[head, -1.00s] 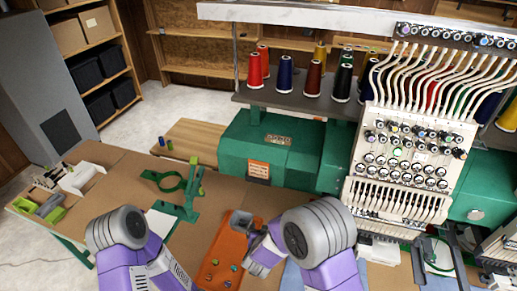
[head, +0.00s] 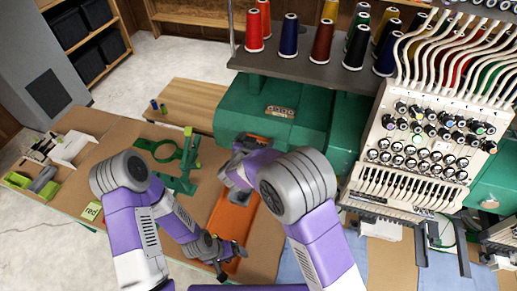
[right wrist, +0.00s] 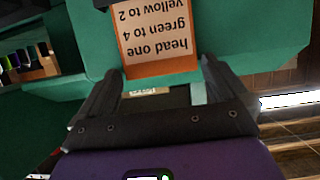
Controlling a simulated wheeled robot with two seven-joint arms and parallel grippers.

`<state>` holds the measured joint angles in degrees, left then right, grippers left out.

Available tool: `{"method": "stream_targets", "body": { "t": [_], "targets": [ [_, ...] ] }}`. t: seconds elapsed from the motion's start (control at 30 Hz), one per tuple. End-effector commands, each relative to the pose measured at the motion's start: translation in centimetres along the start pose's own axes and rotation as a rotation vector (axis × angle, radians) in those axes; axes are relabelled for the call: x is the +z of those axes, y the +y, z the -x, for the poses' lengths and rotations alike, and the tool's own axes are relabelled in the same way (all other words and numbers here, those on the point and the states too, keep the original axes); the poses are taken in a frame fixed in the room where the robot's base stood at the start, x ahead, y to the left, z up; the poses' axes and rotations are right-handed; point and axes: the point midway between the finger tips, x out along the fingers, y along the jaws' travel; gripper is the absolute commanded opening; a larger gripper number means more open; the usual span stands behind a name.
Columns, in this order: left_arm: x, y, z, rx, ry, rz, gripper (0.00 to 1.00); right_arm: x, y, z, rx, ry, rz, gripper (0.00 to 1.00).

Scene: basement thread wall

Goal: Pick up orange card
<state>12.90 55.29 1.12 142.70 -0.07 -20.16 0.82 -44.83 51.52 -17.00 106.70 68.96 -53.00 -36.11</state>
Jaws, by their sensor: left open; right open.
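The orange card (right wrist: 157,38) shows upside down in the right wrist view, with printed lines "head one", "green to 4", "yellow to 2". It is against the green machine body. My right gripper (right wrist: 160,68) is open, its fingers to either side of the card's near edge; contact cannot be told. In the head view my right gripper (head: 246,146) is at the machine's front and covers most of the card (head: 256,138). My left gripper (head: 232,258) is open and low over the near end of an orange tray (head: 232,218).
The green embroidery machine (head: 235,105) stands behind the bench, thread cones above. A green stand (head: 185,165) is left of the tray. A "red" card (head: 92,211) and small bins (head: 40,183) are farther left.

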Motion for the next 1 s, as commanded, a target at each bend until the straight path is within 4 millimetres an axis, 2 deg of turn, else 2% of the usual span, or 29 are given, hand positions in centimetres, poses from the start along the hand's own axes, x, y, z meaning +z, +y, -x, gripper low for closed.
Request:
{"method": "stream_targets", "body": {
  "t": [0.23, 0.6, 0.87, 1.0],
  "targets": [
    [0.0, 0.0, 0.0, 0.0, 0.0, 0.0, 1.0, -0.1, 0.0, -0.3, 0.0, 0.001, 0.001, 1.0],
    [0.0, 0.0, 0.0, 0.0, 0.001, -0.001, 1.0, -0.1, 0.0, -0.2, -0.001, 0.0, 0.0, 0.47],
    [0.0, 0.0, 0.0, 0.0, 0.001, -0.001, 1.0, -0.2, 0.0, -0.2, -0.001, 0.001, 0.0, 0.47],
    [0.0, 0.0, 0.1, 0.0, 0.001, 0.0, 1.0, -1.0, 0.0, 0.1, -0.001, 0.001, -0.002, 0.47]
  ]
}}
